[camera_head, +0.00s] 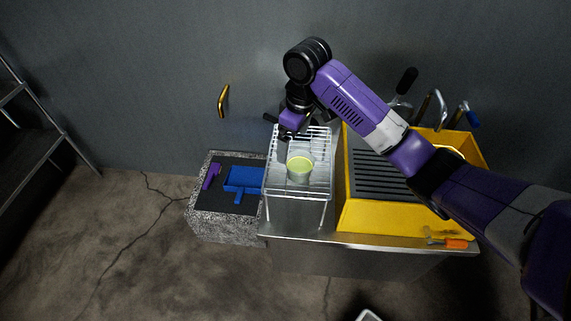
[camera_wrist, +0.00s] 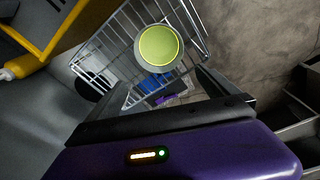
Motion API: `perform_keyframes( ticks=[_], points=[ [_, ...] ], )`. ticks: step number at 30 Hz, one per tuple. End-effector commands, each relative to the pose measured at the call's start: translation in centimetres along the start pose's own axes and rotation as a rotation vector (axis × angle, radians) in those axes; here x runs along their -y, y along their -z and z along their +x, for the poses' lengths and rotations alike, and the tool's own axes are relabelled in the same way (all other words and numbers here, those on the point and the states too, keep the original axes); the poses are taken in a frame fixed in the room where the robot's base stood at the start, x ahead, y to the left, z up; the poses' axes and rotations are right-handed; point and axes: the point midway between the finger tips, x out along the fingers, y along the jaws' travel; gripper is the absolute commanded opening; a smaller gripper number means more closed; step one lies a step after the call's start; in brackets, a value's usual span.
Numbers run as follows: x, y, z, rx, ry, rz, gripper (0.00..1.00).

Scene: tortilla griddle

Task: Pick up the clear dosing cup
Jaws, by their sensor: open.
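The clear dosing cup (camera_head: 300,167) stands on a wire rack (camera_head: 283,187) and holds a yellow-green content. In the wrist view the cup (camera_wrist: 160,46) shows as a pale round rim around a yellow-green disc, beyond my fingers. My gripper (camera_head: 284,130) is at the back left part of the rack, behind the cup in the head view. In the wrist view my gripper (camera_wrist: 164,92) has its two fingers spread wide with nothing between them. The cup is apart from the fingers, and its lower side is hidden in the wrist view.
A yellow griddle (camera_head: 385,216) with dark ribs stands right of the rack on a metal counter (camera_head: 300,232). An orange-handled tool (camera_head: 456,243) lies at its front. A speckled block (camera_head: 225,226) left of the rack carries a blue item (camera_head: 243,180) and a purple item (camera_head: 211,176).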

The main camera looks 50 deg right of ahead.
Motion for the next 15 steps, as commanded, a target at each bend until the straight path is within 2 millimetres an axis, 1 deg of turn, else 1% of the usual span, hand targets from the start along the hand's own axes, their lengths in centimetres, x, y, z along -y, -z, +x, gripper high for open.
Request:
perform_keyframes(
  ticks=[1,3,6,12,15],
  points=[
    [0.2,-1.1,0.0,0.045,0.016,-0.001,0.98],
    [0.6,-2.2,-0.1,0.090,0.030,-0.009,0.98],
    [0.8,-3.0,0.2,0.122,0.037,-0.014,0.98],
    [0.8,-3.3,2.2,0.125,0.038,-0.015,0.98],
    [0.7,-3.4,2.9,0.126,0.037,-0.015,0.98]
  ],
)
